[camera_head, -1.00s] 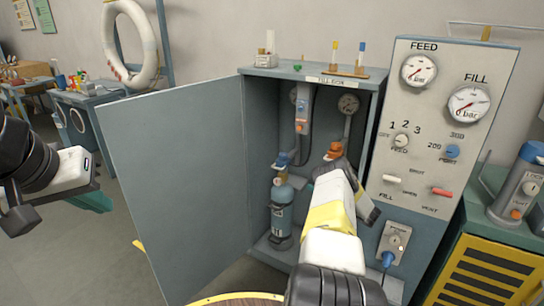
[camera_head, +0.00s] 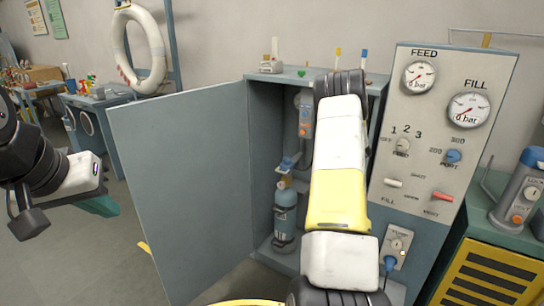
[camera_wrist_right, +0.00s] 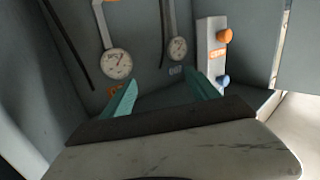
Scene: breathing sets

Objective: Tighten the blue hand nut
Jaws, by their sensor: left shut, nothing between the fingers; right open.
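A blue nut-like fitting (camera_head: 287,163) sits on top of the blue cylinder (camera_head: 284,212) inside the open cabinet; it looks like the blue hand nut. How tight it is cannot be told. My right arm stands upright in front of the cabinet's right side and hides its own gripper in the head view. In the right wrist view my right gripper (camera_wrist_right: 163,92) is open and empty, facing the cabinet's inside wall. A grey block there carries a blue knob (camera_wrist_right: 223,81) and an orange knob (camera_wrist_right: 224,36). My left gripper (camera_head: 104,205) is shut and empty, left of the cabinet door.
The cabinet door (camera_head: 190,190) stands open to the left. The control panel (camera_head: 425,125) with gauges and levers is right of the cabinet. Small items stand on the cabinet top (camera_head: 310,76). Gauges (camera_wrist_right: 116,64) hang on the inside wall. A green-topped yellow cabinet (camera_head: 495,270) is at right.

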